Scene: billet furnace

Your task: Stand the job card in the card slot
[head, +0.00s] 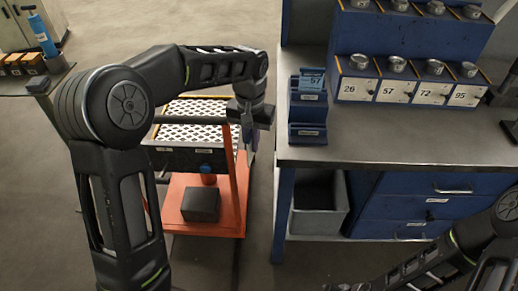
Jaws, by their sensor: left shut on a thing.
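My left gripper (250,130) is shut, pointing down beside the right edge of the orange cart, left of the workbench. A blue card marked 57 (312,81) stands in the rack's upper part. My right arm enters at lower right; its gripper is out of view.
The steel workbench (400,140) has free room right of the rack. Behind it, a shelf bears metal rings over labels 26, 57, 72 and 95 (461,95). The orange cart (232,205) carries a perforated tray (190,108) and a dark block (201,205). A grey bin (318,222) sits under the bench.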

